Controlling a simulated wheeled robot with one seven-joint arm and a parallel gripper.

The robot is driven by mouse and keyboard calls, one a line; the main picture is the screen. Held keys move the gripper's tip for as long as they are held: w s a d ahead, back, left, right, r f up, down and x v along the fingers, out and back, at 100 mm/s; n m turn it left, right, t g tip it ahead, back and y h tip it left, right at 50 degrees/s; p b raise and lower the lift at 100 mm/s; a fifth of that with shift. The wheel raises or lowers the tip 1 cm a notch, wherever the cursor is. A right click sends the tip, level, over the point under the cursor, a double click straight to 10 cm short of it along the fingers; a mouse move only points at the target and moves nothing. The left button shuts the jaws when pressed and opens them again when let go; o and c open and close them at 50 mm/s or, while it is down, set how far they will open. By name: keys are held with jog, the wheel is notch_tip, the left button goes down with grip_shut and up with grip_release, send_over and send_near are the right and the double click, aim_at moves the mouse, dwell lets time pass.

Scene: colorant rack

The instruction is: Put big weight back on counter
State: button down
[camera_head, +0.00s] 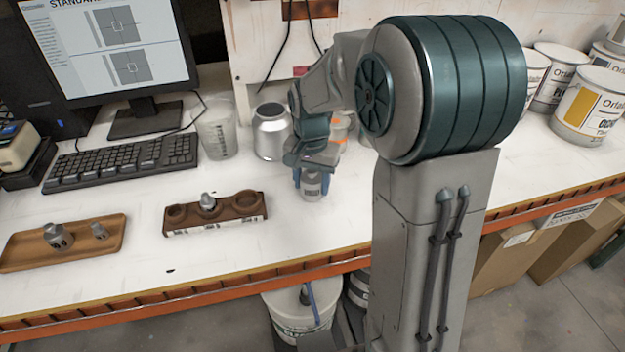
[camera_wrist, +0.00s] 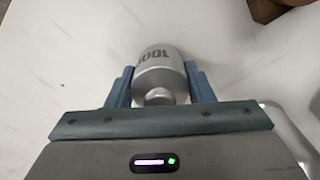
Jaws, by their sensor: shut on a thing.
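The big weight is a silver cylinder with a narrower knob and dark lettering (camera_wrist: 160,68). In the wrist view it sits between the two blue fingers of my gripper (camera_wrist: 160,88), which is shut on it. In the head view my gripper (camera_head: 311,178) points down over the white counter (camera_head: 330,235), with the weight (camera_head: 311,190) at its fingertips. The weight is upright at the counter surface or just above it; I cannot tell if it touches. My arm hides part of the counter to the right.
A dark wooden weight holder (camera_head: 235,222) with one weight (camera_head: 208,203) stands left of my gripper. Further left is a brown tray (camera_head: 25,250) with two weights. A silver can (camera_head: 271,135) and a clear cup (camera_head: 217,135) stand behind. The front counter is clear.

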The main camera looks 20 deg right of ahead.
jog(key=c, duration=0.7)
grip_release()
jog(key=shift+f, duration=0.15)
notch_tip(320, 180, up, 11)
jog(key=shift+r, duration=0.1)
jog(key=shift+s+r, duration=0.15)
jog(key=shift+r, duration=0.35)
jog(key=s+f+n+t, duration=0.1)
jog(key=s+f+n, duration=0.1)
jog(key=s, duration=0.4)
jog(key=s+f+n+t, duration=0.1)
jog(key=s+f+n, duration=0.1)
jog(key=s, duration=0.4)
jog(key=s+f+n, duration=0.2)
jog(key=s, duration=0.4)
jog(key=shift+s+f+n+t, duration=0.1)
jog(key=shift+s+n+t, duration=0.05)
jog(key=shift+n+t, duration=0.2)
jog(key=shift+d, duration=0.1)
